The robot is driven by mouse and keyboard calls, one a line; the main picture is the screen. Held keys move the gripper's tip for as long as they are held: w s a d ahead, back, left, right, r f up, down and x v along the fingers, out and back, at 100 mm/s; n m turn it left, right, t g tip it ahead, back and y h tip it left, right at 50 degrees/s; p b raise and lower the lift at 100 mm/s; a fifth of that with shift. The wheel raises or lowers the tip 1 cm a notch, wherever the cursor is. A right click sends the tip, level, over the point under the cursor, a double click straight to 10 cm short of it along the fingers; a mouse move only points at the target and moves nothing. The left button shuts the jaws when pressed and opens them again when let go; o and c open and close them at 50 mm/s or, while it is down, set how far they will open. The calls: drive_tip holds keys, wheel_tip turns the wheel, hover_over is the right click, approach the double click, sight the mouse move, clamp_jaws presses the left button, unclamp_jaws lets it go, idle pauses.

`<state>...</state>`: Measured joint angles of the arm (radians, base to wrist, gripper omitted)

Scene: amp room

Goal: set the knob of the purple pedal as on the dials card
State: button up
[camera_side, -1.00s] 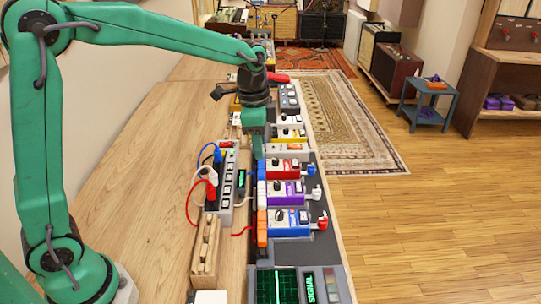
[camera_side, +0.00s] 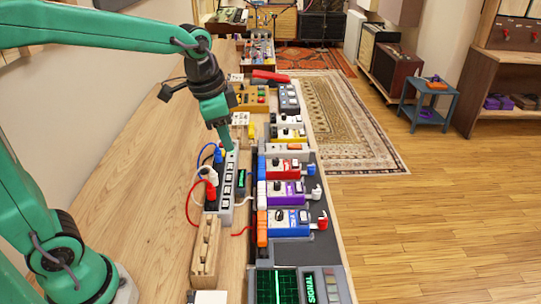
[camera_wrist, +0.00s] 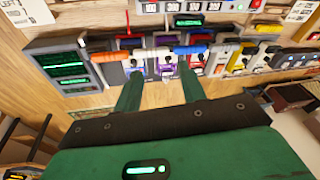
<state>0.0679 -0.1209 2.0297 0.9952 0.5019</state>
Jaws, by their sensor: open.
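The purple pedal (camera_side: 289,198) sits in the row of pedals in the side view, between the red pedal (camera_side: 284,174) and the blue pedal (camera_side: 288,228). Its small knob is on its top face; its pointer is too small to read. In the wrist view the purple pedal (camera_wrist: 168,71) shows between my fingertips, some way beyond them. My gripper (camera_side: 229,149) is open and empty, above the power strip, left of the pedals; its fingers (camera_wrist: 160,76) show apart in the wrist view. A white card (camera_wrist: 27,11) with small markings is cut off at the wrist view's top left; I cannot tell whether it is the dials card.
A power strip (camera_side: 228,190) with red, white and blue plugs lies left of the pedals. A wooden slotted block (camera_side: 205,248) and a green-screened scope (camera_side: 276,286) are nearer. The bench is clear at left (camera_side: 130,180).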

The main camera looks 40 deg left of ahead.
drive_tip(key=s+a+r+n+t, duration=0.1)
drive_tip(key=s+n, duration=0.4)
drive_tip(key=s, duration=0.6)
drive_tip(key=shift+a+t, duration=0.55)
drive_tip(key=shift+t, duration=0.05)
drive_tip(key=shift+s, duration=0.2)
drive_tip(key=s, duration=0.1)
drive_tip(key=s+f+n, duration=0.1)
drive_tip(key=shift+s+a+n+t, duration=0.2)
drive_tip(key=shift+s+n+t, duration=0.1)
drive_tip(key=shift+s, duration=0.05)
idle(1.0)
